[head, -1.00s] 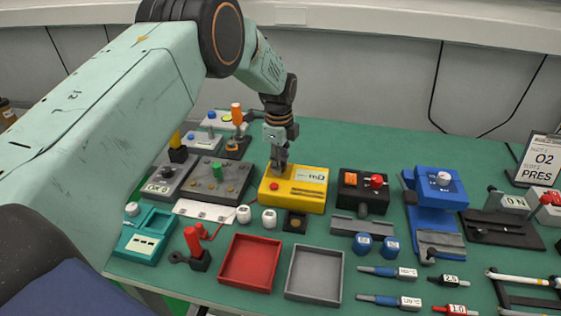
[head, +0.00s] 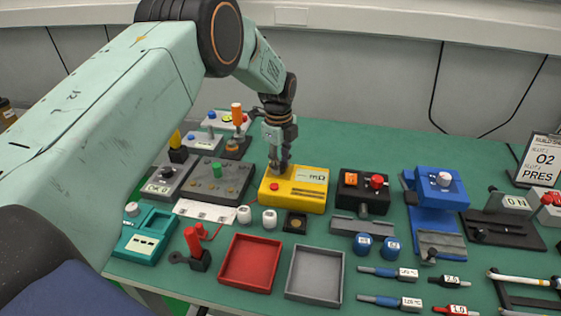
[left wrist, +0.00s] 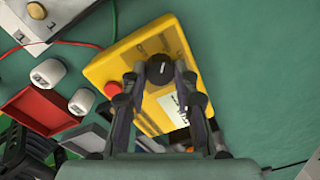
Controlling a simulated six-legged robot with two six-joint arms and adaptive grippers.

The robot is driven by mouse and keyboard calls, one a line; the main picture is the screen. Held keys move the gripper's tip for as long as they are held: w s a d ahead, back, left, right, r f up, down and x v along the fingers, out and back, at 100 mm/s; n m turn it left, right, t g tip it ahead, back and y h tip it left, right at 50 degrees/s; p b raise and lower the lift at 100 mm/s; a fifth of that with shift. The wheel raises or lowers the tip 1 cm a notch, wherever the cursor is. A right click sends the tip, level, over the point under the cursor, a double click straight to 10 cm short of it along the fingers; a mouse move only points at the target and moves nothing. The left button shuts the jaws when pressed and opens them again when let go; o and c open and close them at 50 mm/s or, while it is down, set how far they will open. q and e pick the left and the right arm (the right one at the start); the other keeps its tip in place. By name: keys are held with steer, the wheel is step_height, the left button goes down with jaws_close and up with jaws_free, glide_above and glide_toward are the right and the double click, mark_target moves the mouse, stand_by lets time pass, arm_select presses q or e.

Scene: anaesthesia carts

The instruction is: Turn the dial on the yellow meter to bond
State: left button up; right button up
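The yellow meter (head: 302,198) stands in the middle of the bench, with a pale display marked in mΩ and a red button. It also shows in the left wrist view (left wrist: 108,68), turned at an angle. There its black dial (left wrist: 160,69), with a short white mark, lies between my left gripper's fingertips. My left gripper (head: 279,170) points down at the meter's left part, its fingers on either side of the dial (left wrist: 161,82), with small gaps seeming to remain. The dial's labels are too small to read. My right gripper is out of view.
A grey box with a green knob (head: 217,170) stands left of the meter, and a black box with a red knob (head: 376,181) to its right. White cylinders (head: 269,218) and red (head: 232,266) and grey (head: 297,285) trays lie in front.

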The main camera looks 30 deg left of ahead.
arm_select(q)
steer(key=o, duration=0.4)
steer(key=shift+o, duration=0.2)
steer(key=shift+r, duration=0.1)
step_height(320, 180, up, 12)
steer(key=shift+s, duration=0.25)
steer(key=shift+a, duration=0.1)
stand_by(0.3)
